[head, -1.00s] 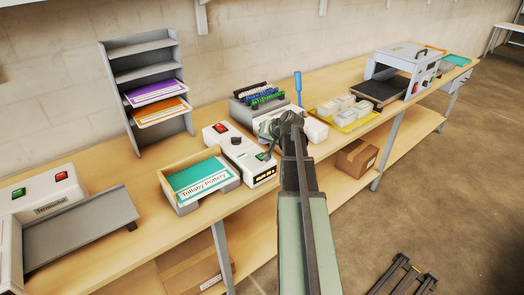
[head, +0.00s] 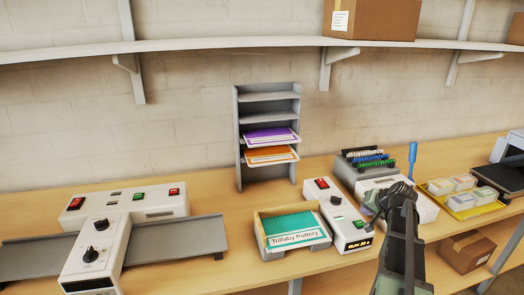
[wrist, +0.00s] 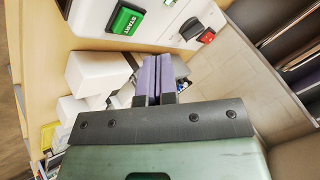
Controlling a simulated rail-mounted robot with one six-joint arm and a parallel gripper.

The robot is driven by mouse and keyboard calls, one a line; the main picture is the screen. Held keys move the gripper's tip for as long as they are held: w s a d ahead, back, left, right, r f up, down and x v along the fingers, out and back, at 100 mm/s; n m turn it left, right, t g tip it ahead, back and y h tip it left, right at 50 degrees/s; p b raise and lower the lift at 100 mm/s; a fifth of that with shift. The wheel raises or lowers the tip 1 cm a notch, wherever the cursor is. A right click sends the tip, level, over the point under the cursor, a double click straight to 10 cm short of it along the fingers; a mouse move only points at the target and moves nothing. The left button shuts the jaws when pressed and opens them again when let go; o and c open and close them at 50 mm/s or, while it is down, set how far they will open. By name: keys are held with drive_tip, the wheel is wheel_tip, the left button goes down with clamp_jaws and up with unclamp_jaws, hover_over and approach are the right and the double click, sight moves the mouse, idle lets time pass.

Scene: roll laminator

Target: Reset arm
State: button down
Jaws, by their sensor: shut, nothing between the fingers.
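My gripper (head: 374,203) is in front of the wall bench at the right, over the area beside a small white machine (head: 338,212). In the wrist view its two purple-grey fingers (wrist: 152,80) are pressed together with nothing between them. My arm rises from the lower edge of the head view. The wrist view also shows a white machine panel with a green START button (wrist: 127,19), a black knob and a red switch, apart from the fingertips.
A white laminator (head: 100,245) with grey trays stands at the left. A tray of teal cards (head: 262,230), a grey sheet rack (head: 240,130), a comb holder (head: 345,168), a blue-handled tool (head: 412,155) and a yellow tray (head: 462,212) crowd the bench. A shelf (head: 230,45) runs above.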

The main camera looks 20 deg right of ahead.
drive_tip(key=s+a+f+n+g, duration=0.1)
drive_tip(key=s+a, duration=0.3)
drive_tip(key=a, duration=0.8)
drive_tip(key=s+a+f+n+g, duration=0.1)
drive_tip(key=s+a+n+g, duration=0.3)
drive_tip(key=a, duration=0.9)
drive_tip(key=s+a+f+n+g+h, duration=0.1)
drive_tip(key=s+a, duration=0.5)
drive_tip(key=a, duration=0.6)
drive_tip(key=shift+a+f+n+g, duration=0.2)
drive_tip(key=shift+f+n+g, duration=0.3)
drive_tip(key=shift+n+g, duration=0.55)
